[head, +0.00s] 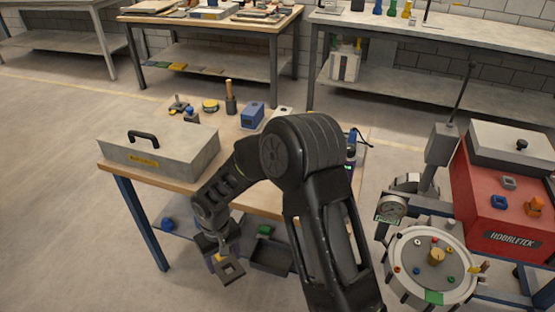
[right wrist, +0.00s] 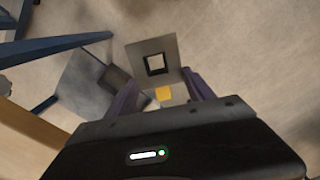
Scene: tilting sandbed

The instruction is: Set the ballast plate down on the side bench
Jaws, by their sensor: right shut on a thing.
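The ballast plate, a small grey square plate (head: 230,280) with a square hole and a yellow patch, hangs tilted in my right gripper (head: 217,261). In the right wrist view the plate (right wrist: 136,62) stands out beyond the shut fingers (right wrist: 162,95), with the yellow patch between them. It is held out in front of the wooden-topped bench (head: 228,131) with blue legs, apparently below the level of its top. My right arm covers the middle of this bench. My left gripper is not in view.
A large grey case (head: 160,153) with a black handle takes up the bench's left part. A blue box (head: 252,115) and small tools stand behind. A dark bin (head: 271,257) sits on the lower shelf. A round dial fixture (head: 433,257) and red cabinet (head: 497,205) stand right.

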